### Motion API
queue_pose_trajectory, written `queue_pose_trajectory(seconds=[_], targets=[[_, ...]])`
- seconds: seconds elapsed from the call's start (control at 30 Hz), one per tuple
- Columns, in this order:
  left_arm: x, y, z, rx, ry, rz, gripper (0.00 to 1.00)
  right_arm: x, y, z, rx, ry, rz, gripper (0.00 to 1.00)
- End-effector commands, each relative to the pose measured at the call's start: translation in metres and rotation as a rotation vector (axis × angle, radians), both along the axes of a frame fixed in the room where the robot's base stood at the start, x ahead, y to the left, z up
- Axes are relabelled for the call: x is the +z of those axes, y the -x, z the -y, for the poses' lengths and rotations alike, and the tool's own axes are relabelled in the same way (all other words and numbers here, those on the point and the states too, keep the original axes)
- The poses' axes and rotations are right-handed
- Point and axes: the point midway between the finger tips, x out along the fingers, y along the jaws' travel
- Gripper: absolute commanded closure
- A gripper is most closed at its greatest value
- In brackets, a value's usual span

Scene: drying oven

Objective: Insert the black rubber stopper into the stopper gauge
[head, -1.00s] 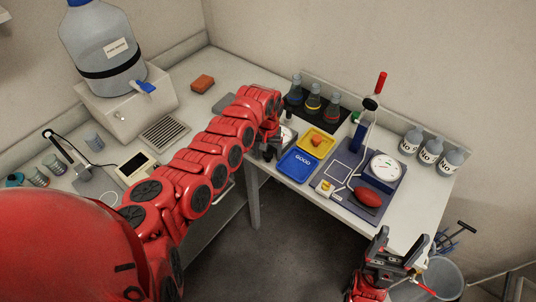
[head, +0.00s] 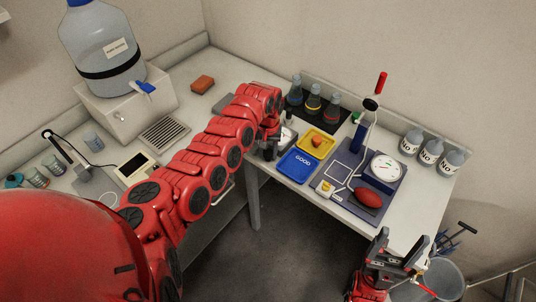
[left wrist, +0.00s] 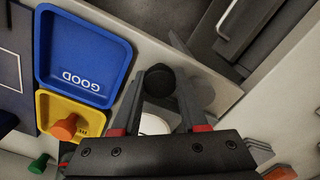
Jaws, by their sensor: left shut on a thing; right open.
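My left gripper (head: 268,150) is over the table's left end, beside the blue GOOD tray. In the left wrist view its fingers (left wrist: 158,88) are closed on the black rubber stopper (left wrist: 160,77), whose round dark end faces the camera. I cannot make out any contact between the stopper and a gauge. My right gripper (head: 402,253) is open and empty near the table's front right.
The blue tray (left wrist: 90,78) and the yellow tray (left wrist: 46,98) holding an orange stopper (left wrist: 64,128) lie close by. Flasks (head: 313,102), a dial gauge (head: 385,167) with a red bulb (head: 368,197), and bottles (head: 431,151) stand further right.

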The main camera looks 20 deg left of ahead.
Motion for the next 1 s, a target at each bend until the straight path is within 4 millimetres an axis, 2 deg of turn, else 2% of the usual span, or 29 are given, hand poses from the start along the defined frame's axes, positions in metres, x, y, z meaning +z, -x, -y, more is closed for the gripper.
queue_pose_trajectory(seconds=[0.5,1.0], targets=[[0.081,-0.002,-0.001,0.003,0.000,0.007,1.00,-0.031,0.000,0.000,0.000,0.000,0.000,0.28],[0.117,-0.001,0.000,0.001,0.001,0.003,1.00,-0.013,0.000,0.000,0.000,0.000,0.000,0.28]])
